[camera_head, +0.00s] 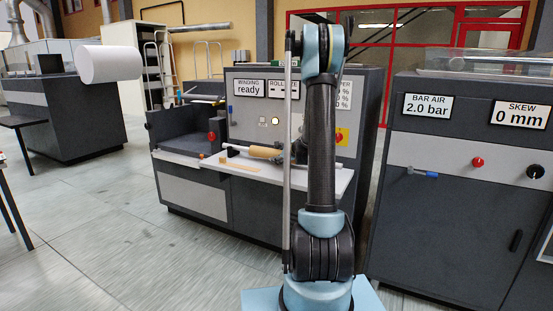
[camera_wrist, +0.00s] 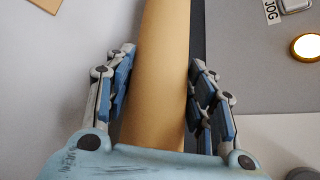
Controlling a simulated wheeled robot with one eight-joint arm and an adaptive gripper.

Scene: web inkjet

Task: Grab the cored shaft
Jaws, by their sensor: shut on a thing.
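The cored shaft shows in the head view as a tan cardboard core (camera_head: 264,152) on a shaft, at the white shelf of the winding machine. In the wrist view the tan core (camera_wrist: 158,100) runs lengthwise through the middle of the picture. My gripper (camera_wrist: 162,58) has its blue-padded fingers on both sides of the core and is shut on it. The palm covers the near part of the core. In the head view my arm stands in front of the right part of the shaft, and the fingers cannot be made out clearly.
The white shelf (camera_head: 325,178) carries a flat tan piece (camera_head: 240,167). The machine front (camera_head: 258,98) rises close behind. A grey cabinet (camera_head: 450,220) stands to the right. A white paper roll (camera_head: 110,64) is at the left. The floor (camera_head: 110,215) at the left front is clear.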

